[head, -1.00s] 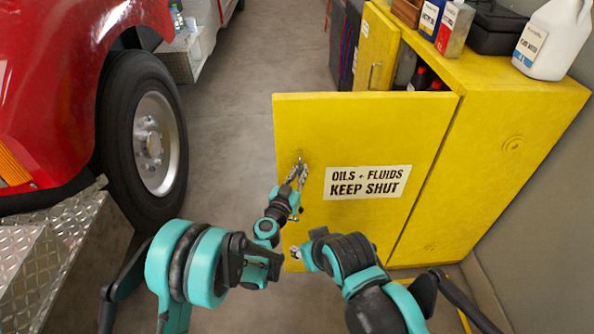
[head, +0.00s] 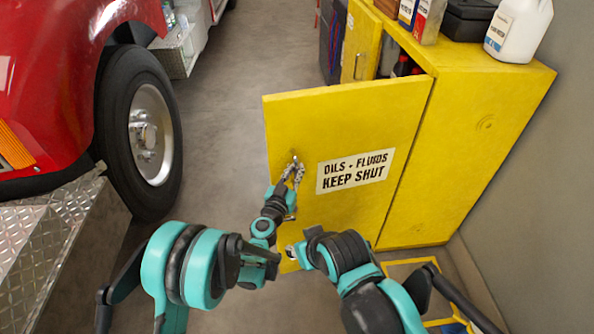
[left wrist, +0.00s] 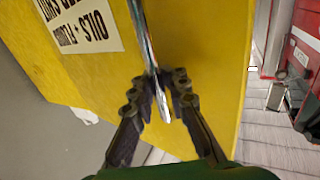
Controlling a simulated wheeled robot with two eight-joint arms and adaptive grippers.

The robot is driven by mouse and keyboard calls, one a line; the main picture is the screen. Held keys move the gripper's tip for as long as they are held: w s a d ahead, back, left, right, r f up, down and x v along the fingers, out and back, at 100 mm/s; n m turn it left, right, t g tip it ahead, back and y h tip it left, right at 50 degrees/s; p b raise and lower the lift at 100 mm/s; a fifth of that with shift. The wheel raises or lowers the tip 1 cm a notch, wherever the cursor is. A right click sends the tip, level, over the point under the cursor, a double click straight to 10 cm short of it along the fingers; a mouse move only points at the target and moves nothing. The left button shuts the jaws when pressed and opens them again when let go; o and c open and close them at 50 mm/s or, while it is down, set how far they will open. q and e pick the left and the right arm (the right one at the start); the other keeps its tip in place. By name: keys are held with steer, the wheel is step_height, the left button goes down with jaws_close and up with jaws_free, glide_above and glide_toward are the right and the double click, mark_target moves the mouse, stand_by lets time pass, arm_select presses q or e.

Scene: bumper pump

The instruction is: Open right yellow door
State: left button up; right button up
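The right yellow door (head: 330,120), with a label reading "OILS + FLUIDS KEEP SHUT", stands swung out from the yellow cabinet (head: 470,150). Its metal handle (left wrist: 150,45) shows in the left wrist view between my left gripper's fingers (left wrist: 160,85). In the head view my left gripper (head: 292,172) is at this handle near the door's free edge; its fingers are shut on it. My right arm is folded low in front of the door. A small silver part, possibly my right gripper (head: 292,251), shows by the door's lower free corner; its fingers are unclear.
The other yellow door (head: 361,42) is open behind, with dark bottles (head: 402,66) inside. A white jug (head: 518,30) and cans stand on the cabinet top. A red truck's wheel (head: 140,130) is at left, a wall at right. Grey floor is clear between truck and door.

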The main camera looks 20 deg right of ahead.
arm_select(q)
steer(key=shift+o, duration=1.1)
steer(key=shift+w+a, duration=0.1)
steer(key=shift+a, duration=0.1)
steer(key=shift+d, duration=0.1)
steer(key=v, duration=0.7)
steer(key=shift+s+a, duration=0.2)
steer(key=shift+s, duration=0.05)
steer(key=s+a+r+g+y, duration=0.2)
steer(key=s+a+r, duration=0.1)
steer(key=a+r, duration=0.75)
steer(key=s+a+f+n+g+y, duration=0.1)
steer(key=s+a+f+n+y, duration=0.1)
steer(key=s+a, duration=0.4)
steer(key=s+a+f+n+g+y, duration=0.1)
steer(key=s+a, duration=0.5)
steer(key=a, duration=0.7)
steer(key=s+a+f+n+g+y, duration=0.2)
steer(key=s+a+n+y, duration=0.3)
steer(key=a, duration=0.5)
steer(key=shift+s+a+f+n+y, duration=0.3)
steer(key=shift+s+f+y, duration=0.45)
steer(key=shift+s+y, duration=0.35)
